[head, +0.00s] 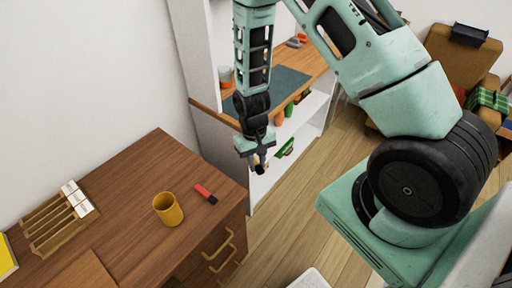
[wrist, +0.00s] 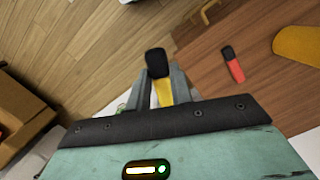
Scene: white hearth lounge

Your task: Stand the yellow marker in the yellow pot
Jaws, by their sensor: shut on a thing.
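My gripper (head: 259,163) is shut on the yellow marker (wrist: 163,90), held by its yellow body. The marker's black end (wrist: 156,62) sticks out past the fingertips in the wrist view. In the head view the gripper hangs beyond the right edge of the brown desk, over the floor side. The yellow pot (head: 168,209) stands upright on the desk, to the left of and nearer than the gripper. Part of the pot shows at the right edge of the wrist view (wrist: 298,45). I see nothing inside the pot.
A red marker with a black end (head: 205,193) lies on the desk (head: 140,165) just right of the pot. A wooden rack (head: 60,215) with white pieces stands at the left. A white shelf unit (head: 225,150) with a wooden top stands behind the gripper. Drawer handles (head: 222,245) stick out below.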

